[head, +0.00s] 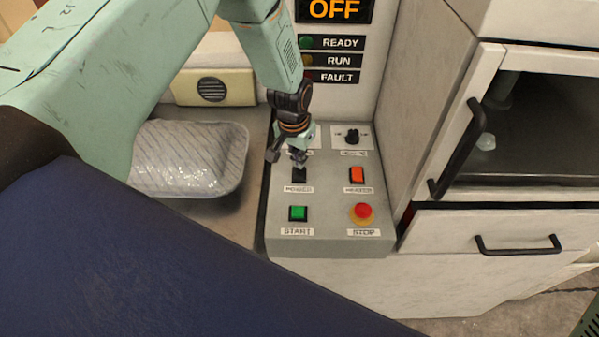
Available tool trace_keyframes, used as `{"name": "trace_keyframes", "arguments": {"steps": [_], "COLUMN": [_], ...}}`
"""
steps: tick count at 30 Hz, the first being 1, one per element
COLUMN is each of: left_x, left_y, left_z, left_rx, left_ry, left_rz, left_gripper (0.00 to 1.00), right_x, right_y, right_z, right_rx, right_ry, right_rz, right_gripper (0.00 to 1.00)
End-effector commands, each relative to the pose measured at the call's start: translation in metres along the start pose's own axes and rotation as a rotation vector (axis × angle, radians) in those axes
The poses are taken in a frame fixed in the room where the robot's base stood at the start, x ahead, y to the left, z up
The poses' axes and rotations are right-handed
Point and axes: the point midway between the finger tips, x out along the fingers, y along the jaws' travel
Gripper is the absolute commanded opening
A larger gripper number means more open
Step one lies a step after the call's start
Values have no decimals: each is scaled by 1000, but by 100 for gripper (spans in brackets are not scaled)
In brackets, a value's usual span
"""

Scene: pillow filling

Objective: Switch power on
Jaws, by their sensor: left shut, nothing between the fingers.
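The control panel (328,236) is a grey sloped box in the middle of the head view. Its black power switch (299,177) sits above a POWER label (299,189). My left gripper (298,160) is shut and empty, pointing down just above the power switch and overlapping its upper edge in the picture. I cannot tell whether the fingertips touch it. The display (335,10) above reads OFF. The READY, RUN and FAULT lamps look dim, and the FAULT lamp is partly hidden by my arm. My right gripper is not in view.
An orange-red switch (357,175), a green START button (298,213), a red STOP button (362,212) and a black knob (352,136) share the panel. A clear plastic-wrapped pillow bag (190,158) lies left. A cabinet with black handles (518,246) stands right.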

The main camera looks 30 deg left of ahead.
Motion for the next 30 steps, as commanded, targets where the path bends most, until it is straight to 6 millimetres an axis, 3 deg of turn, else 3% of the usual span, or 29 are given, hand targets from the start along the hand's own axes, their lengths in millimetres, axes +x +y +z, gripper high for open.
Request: {"name": "trace_keyframes", "arguments": {"steps": [30], "left_x": [14], "left_y": [0], "left_z": [2], "left_rx": [0], "left_ry": [-1], "left_rz": [0], "left_gripper": [0], "right_x": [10], "right_y": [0], "right_z": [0], "right_rx": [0], "right_ry": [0], "right_rz": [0], "right_gripper": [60]}}
